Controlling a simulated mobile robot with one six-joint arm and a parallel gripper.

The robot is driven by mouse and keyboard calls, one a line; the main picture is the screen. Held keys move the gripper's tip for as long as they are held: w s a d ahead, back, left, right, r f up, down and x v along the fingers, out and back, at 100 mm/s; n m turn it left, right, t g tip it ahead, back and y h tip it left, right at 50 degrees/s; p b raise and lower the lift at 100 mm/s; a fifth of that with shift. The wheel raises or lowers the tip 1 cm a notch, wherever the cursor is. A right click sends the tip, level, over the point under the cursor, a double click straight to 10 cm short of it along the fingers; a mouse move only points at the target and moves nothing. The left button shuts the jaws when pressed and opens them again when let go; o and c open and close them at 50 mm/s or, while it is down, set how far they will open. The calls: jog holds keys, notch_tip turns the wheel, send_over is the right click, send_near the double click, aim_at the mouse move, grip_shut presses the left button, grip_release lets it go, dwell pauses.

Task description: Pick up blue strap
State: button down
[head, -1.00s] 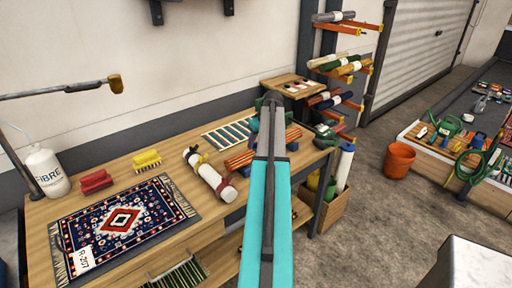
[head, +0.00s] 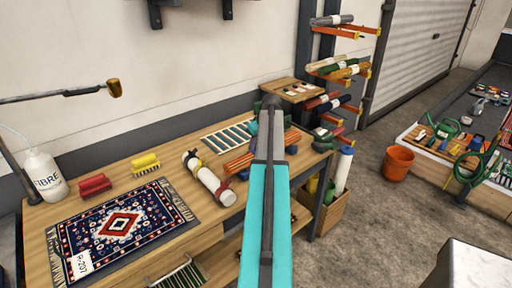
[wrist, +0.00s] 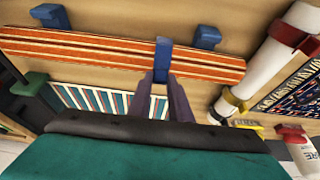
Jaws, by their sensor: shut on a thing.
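The blue strap (wrist: 162,58) is a short, narrow band across an orange-striped roll (wrist: 100,47) in the wrist view. My gripper (wrist: 162,77) has its dark fingertips at the strap's lower end, shut on it. The strap still lies against the roll. In the head view the roll (head: 240,163) lies on the bench, partly behind my arm; my arm hides the strap and fingertips there. Two blue blocks, one (wrist: 50,15) at the upper left and one (wrist: 207,37) right of the strap, sit at the roll's far side.
A white roll (head: 208,180) with coloured bands lies left of my arm. A striped mat (head: 226,136) lies behind the orange roll. A patterned rug (head: 122,226) and brushes (head: 145,163) occupy the bench's left. A rack of rolls (head: 345,70) stands behind, to the right.

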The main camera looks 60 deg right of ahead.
jog(key=shift+r, duration=0.15)
notch_tip(320, 180, up, 10)
jog(key=b, duration=0.3)
jog(key=shift+f, duration=0.2)
jog(key=shift+w+a, duration=0.1)
dwell(0.6)
